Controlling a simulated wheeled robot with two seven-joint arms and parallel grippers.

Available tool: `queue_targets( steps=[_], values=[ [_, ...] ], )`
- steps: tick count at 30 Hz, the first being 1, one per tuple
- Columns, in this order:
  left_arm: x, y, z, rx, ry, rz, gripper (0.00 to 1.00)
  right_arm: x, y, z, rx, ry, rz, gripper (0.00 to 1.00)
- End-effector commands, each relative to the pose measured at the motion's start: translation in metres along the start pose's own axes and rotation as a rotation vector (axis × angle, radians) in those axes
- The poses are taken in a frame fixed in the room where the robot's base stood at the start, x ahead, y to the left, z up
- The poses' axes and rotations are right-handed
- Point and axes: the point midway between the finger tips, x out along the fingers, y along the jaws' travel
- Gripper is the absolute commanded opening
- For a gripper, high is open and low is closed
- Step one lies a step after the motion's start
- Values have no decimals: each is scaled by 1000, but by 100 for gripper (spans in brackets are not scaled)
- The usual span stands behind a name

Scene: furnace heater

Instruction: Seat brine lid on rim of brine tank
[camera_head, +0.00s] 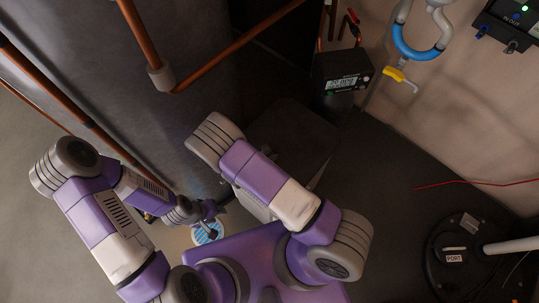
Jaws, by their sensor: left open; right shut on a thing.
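A dark, flat, square-cornered panel (290,135) lies beyond my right arm and below the control head; it may be the brine lid or the top of the brine tank, and I cannot tell which. A paler grey surface (255,206) shows below it, partly covered by my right arm. My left gripper (204,217) is open, low and left of the panel, above a pale surface with a blue-and-white round mark (207,232). My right arm folds over the near side of the panel. Its gripper is hidden, so its hold and any contact between lid and rim are not visible.
A large grey cylinder (115,80) and copper pipes (215,62) stand at the left. A black control head (342,72) with a display is behind the panel. A blue-handled valve loop (415,52) is on the wall. A black round cover (465,255) with a white pipe lies at right.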

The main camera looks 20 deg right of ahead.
Motion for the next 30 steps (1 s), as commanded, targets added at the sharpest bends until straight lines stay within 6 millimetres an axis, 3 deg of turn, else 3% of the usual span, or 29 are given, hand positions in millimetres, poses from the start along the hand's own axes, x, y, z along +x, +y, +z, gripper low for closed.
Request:
queue_targets(
  steps=[30],
  values=[
    [13, -5, -1, 0, 0, 0, 43, 10, 0, -11, 1, -4, 0, 0]
  ],
)
